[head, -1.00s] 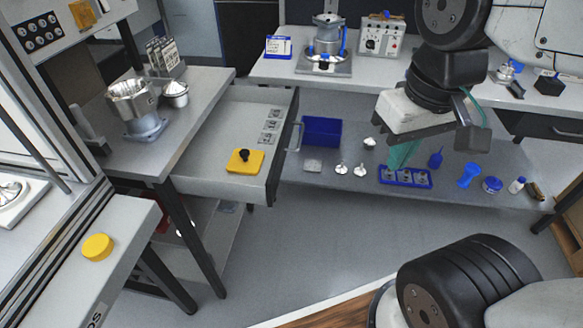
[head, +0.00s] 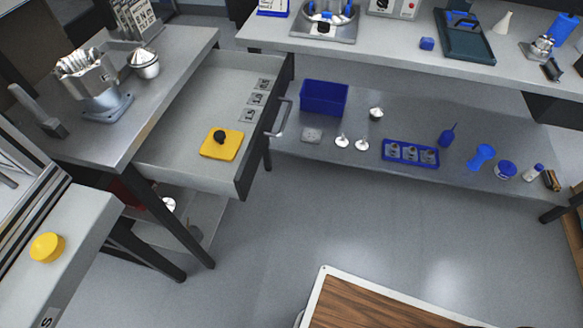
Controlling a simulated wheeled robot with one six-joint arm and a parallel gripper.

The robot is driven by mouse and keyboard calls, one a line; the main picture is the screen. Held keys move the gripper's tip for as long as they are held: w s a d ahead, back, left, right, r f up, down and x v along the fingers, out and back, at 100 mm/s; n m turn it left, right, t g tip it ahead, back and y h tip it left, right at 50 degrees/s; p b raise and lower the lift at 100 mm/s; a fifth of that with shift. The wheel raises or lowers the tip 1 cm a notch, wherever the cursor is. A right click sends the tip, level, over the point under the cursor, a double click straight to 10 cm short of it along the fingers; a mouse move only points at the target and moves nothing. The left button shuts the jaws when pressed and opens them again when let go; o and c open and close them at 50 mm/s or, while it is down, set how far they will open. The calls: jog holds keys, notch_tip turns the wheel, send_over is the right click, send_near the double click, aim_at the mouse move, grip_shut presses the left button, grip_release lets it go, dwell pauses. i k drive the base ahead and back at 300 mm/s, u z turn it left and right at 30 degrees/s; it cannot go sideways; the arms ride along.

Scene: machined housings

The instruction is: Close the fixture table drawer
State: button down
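The fixture table drawer (head: 182,163) is pulled out to the right from the fixture table (head: 187,62) at the left. Its dark front panel carries a bar handle (head: 281,118) on the outer side. Inside the drawer lie a yellow block with a black knob (head: 222,144) and several small grey marked plates (head: 254,99). My gripper is not in view.
A metal housing (head: 93,85) on a blue-grey base stands on the fixture table. A long bench at the back has a lower shelf with a blue bin (head: 323,98) and a blue tray (head: 411,154). A wooden-topped surface (head: 385,303) is at the bottom. Open floor (head: 320,210) lies between.

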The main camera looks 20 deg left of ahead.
aim_at(216, 94)
jog(key=k, duration=0.85)
jog(key=u, duration=1.45)
jog(key=i, duration=0.5)
